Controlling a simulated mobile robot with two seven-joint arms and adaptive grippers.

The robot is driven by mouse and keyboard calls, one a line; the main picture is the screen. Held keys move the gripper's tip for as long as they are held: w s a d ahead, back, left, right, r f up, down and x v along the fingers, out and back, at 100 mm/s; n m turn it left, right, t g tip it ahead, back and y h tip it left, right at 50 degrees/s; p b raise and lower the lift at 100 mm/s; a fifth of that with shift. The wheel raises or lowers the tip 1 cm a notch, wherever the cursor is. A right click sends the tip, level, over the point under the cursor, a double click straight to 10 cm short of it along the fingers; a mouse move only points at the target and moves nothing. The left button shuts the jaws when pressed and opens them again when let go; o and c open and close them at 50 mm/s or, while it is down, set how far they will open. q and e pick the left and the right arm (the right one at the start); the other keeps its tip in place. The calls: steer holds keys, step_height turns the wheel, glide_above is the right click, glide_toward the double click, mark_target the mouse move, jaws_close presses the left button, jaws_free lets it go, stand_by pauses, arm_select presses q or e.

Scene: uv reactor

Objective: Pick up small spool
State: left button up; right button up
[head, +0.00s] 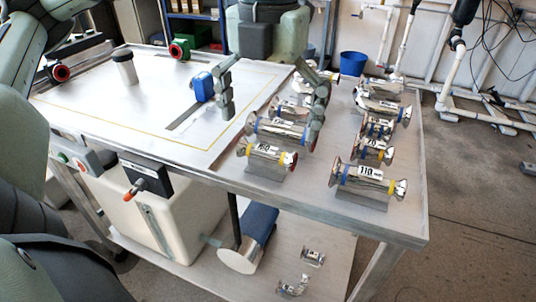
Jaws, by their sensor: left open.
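Several shiny metal spools with coloured rings stand in two rows at the right of the table. The front-left row has a spool marked 80 (266,153) and a longer spool (279,131) behind it. The right row has a spool marked 110 (368,176) at the front and shorter ones behind. I cannot tell which is the small spool. My left gripper (269,126) comes down from the top of the picture with its two grey fingers wide apart. It is open and seems empty, above the left row. The right finger partly hides spools there.
The white table (130,115) has free room at its left and middle. White pipes stand behind right.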

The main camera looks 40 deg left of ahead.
mark_target(267, 149)
arm_select(q)
steer(key=shift+a+f, duration=0.15)
steer(key=shift+f, duration=2.5)
steer(key=c, duration=1.3)
steer(key=shift+r, duration=0.1)
